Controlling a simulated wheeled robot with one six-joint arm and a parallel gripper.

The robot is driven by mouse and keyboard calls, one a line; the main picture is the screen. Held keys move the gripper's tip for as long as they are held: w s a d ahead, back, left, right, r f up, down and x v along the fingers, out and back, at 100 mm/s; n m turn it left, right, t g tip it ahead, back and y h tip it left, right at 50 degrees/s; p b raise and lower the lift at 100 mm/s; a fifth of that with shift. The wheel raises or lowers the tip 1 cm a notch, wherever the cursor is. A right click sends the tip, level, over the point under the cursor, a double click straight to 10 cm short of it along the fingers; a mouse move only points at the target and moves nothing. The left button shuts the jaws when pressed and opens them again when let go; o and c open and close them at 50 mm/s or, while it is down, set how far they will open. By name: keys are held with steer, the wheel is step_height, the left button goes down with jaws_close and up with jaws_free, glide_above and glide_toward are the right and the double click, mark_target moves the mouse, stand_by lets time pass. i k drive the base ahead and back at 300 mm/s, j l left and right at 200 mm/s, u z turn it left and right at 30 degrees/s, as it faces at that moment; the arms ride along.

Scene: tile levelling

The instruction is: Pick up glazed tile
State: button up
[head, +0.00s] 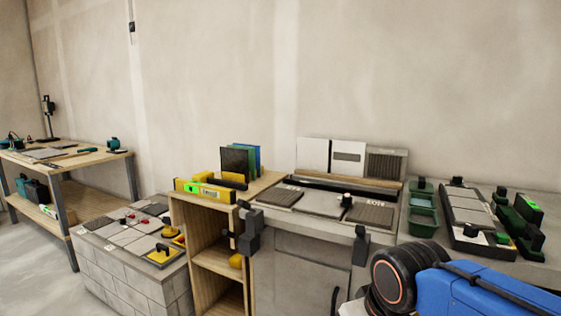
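I cannot tell for certain which tile is the glazed one. Thin upright panels in black (234,162), green and blue stand close together on the wooden shelf unit. A white tile (312,154), a light tile with a dark band (348,157) and a dark ribbed tile (386,164) lean upright at the back of the grey bench. Flat grey tiles (322,202) lie on the bench in front of them. My blue arm shows at the lower right; my gripper is outside the picture.
A yellow spirit level (204,190) lies on the wooden shelf unit (182,215). Green trays (423,221) and a dark-framed tile board (443,231) occupy the bench's right side. A low block stand (120,276) holds tiles. A wooden workbench (64,164) stands far left, with open floor before it.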

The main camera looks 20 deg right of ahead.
mark_target(233, 160)
steer(key=i+j+z, duration=0.1)
steer(key=j, duration=0.25)
steer(key=i+j+z, duration=0.15)
steer(key=j, duration=0.25)
steer(key=i+j+z, duration=0.1)
steer(key=j, duration=0.25)
steer(key=i+j+z, duration=0.15)
steer(key=j, duration=0.3)
steer(key=i+l, duration=0.05)
steer(key=i, duration=0.05)
